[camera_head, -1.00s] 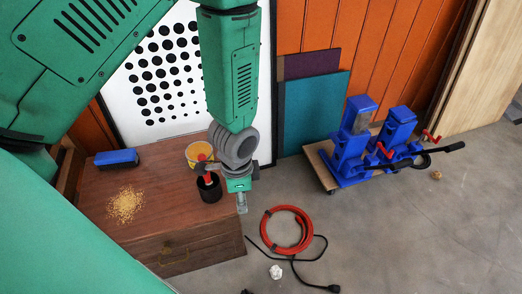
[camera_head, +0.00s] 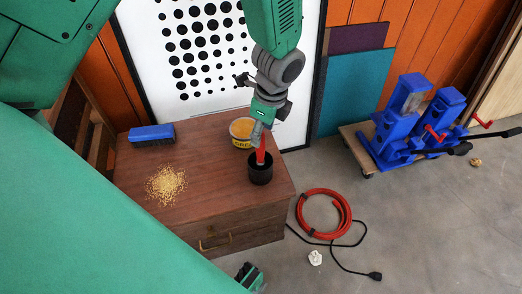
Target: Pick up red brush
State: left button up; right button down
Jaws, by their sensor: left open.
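The red brush (camera_head: 261,153) stands upright in a black cup (camera_head: 260,173) on the wooden cabinet; its lower part is hidden inside the cup. My left gripper (camera_head: 250,106) is open, just above the cup. One finger sticks out to the left and the other points down close to the top of the brush handle. I cannot tell whether that finger touches the handle.
A red hose coil (camera_head: 322,213) lies on the floor. Blue presses (camera_head: 400,125) stand on a board at right.

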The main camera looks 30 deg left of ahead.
aim_at(260, 155)
pick_arm(q)
jog(key=f+b, duration=0.1)
jog(key=f, duration=0.1)
jog(key=a+f+b, duration=0.1)
jog(key=f+b, duration=0.1)
jog(key=f, duration=0.1)
jog(key=shift+s+f, duration=0.15)
jog(key=shift+d, duration=0.1)
grip_shut()
jog(key=shift+r, duration=0.25)
